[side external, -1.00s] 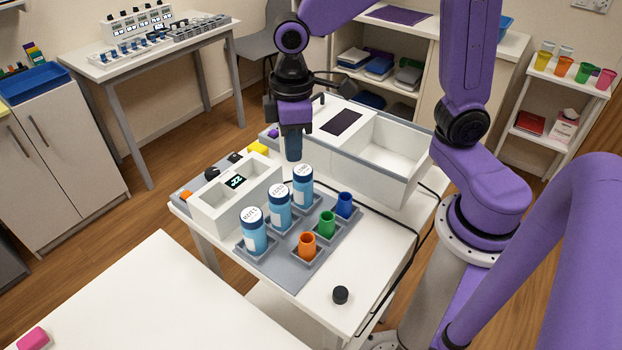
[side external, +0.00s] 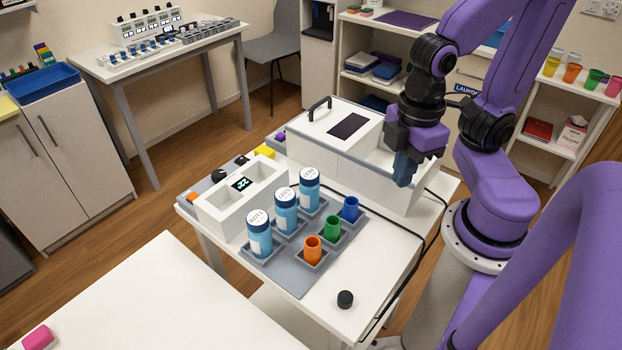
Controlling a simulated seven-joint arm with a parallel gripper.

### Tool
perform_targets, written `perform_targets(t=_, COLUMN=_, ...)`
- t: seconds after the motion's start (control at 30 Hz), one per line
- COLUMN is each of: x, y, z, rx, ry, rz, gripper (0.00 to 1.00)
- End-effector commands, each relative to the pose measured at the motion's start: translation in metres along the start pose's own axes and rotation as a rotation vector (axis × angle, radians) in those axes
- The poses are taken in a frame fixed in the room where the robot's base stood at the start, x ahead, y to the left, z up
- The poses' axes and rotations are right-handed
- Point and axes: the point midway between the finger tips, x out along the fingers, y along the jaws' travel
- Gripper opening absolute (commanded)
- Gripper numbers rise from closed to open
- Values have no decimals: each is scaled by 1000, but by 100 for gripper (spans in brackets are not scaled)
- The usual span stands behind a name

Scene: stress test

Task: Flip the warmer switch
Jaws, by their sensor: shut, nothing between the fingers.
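A white box with a lit display (side external: 242,184) and an open trough stands at the left of the work table. Behind it runs a grey strip with an orange piece (side external: 192,197), black knobs (side external: 218,175), a yellow block (side external: 265,152) and a purple piece (side external: 281,136). I cannot tell which of these is the warmer switch. A longer white box (side external: 330,150) has a handled lid section with a dark panel, and an open bin at its right. My gripper (side external: 403,182) is shut and empty, pointing down at that bin's near right side. It hides part of the bin.
Three blue-and-white bottles (side external: 286,208) and orange (side external: 312,250), green (side external: 332,228) and blue (side external: 350,209) cups stand on a grey tray (side external: 300,285). A black knob (side external: 345,299) lies near the front edge. A black cable (side external: 413,262) runs along the right.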

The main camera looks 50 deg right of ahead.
Motion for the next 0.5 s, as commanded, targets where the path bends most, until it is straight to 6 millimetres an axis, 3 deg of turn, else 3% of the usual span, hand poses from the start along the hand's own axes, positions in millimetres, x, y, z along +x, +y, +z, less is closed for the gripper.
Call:
perform_targets(t=0.17, x=-5, y=9, z=-17, rx=50, ry=-1, rz=1, gripper=0)
perform_targets(t=0.5, x=-23, y=66, z=-96, rx=303, ry=-9, rz=7, gripper=0)
